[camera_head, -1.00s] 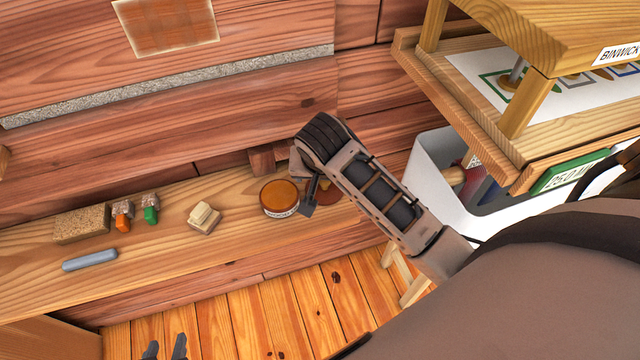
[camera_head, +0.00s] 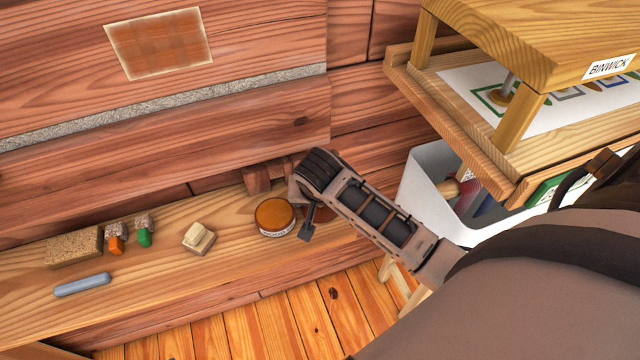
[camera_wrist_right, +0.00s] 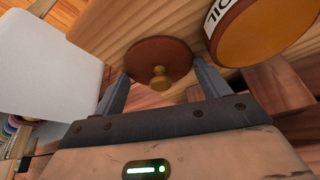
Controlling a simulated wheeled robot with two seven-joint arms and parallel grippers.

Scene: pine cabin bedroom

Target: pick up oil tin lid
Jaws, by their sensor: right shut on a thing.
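The oil tin lid (camera_wrist_right: 150,52) is a reddish-brown disc with a small yellowish knob, seen in the right wrist view. My right gripper (camera_wrist_right: 160,68) is shut on it, with one finger at each side of the disc. In the head view my right gripper (camera_head: 309,221) is over the shelf, just right of the oil tin, and mostly hides the lid. The oil tin (camera_head: 275,215) is round with an orange-brown top and a white label, and stands upright; it also shows in the right wrist view (camera_wrist_right: 262,32). My left gripper is out of view.
Along the wooden shelf (camera_head: 215,268) lie a pale block (camera_head: 198,238), green and orange items (camera_head: 144,236), a cork-like block (camera_head: 73,247) and a grey-blue bar (camera_head: 82,285). A white bin (camera_head: 425,185) and a wooden stand (camera_head: 490,155) are at right.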

